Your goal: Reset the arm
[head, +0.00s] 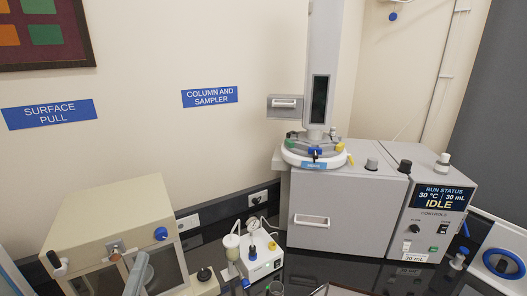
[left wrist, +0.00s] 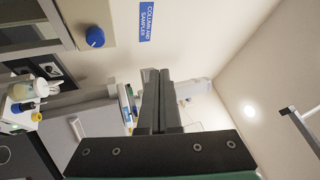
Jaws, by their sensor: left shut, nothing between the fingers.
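My left gripper (head: 141,258) shows as a grey shape at the bottom of the head view, in front of the beige cabinet (head: 110,215). In the left wrist view its two dark fingers (left wrist: 158,78) lie together, shut and empty. They touch nothing that I can see. My right gripper is not in view.
A grey instrument (head: 345,205) with a tall column and a round sampler (head: 313,152) stands at the centre right. Its control panel (head: 440,200) reads IDLE. A small pump unit (head: 262,258) with a gauge stands between cabinet and instrument. A blue-and-white device (head: 500,262) is at far right.

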